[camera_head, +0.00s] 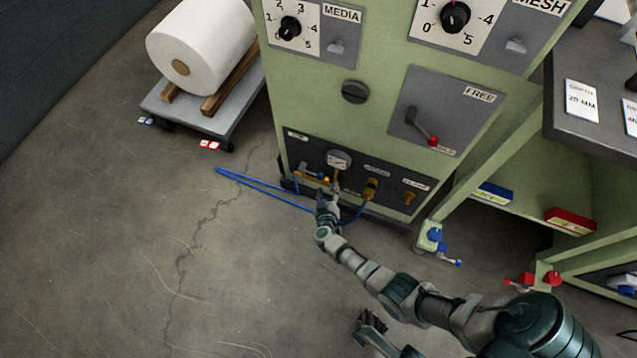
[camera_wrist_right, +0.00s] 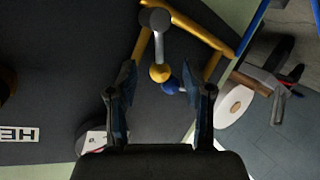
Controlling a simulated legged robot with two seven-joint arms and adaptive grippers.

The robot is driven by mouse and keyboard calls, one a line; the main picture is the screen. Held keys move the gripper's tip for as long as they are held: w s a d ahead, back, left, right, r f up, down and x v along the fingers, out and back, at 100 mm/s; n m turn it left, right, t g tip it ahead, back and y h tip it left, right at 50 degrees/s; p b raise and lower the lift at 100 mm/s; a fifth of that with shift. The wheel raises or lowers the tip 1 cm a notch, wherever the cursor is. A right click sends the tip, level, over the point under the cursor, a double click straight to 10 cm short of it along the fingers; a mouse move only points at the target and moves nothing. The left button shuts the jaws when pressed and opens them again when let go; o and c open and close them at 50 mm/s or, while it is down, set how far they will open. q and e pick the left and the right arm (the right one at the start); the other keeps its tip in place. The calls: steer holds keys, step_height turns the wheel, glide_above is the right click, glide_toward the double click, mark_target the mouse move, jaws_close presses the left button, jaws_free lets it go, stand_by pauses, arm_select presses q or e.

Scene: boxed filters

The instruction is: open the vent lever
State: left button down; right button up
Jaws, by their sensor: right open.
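In the right wrist view, a short grey lever (camera_wrist_right: 158,45) hangs from a round pivot and ends in a yellow ball (camera_wrist_right: 160,73). A blue ball (camera_wrist_right: 171,86) shows just behind it. In the head view my right gripper (camera_head: 327,196) is at the machine's low dark panel (camera_head: 350,186). A dark gripper-like part (camera_head: 371,326), probably my left gripper, shows at the bottom.
A gauge (camera_head: 339,159) and brass fittings (camera_head: 371,188) sit close to my right gripper. A blue hose (camera_head: 262,188) loops onto the floor. A red-knobbed lever (camera_head: 424,130) is higher up. A white roll (camera_head: 200,45) lies on a cart at the left.

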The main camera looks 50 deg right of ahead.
steer(key=shift+b+x, duration=0.7)
steer(key=shift+x, duration=0.85)
steer(key=shift+w, duration=0.1)
jaws_close()
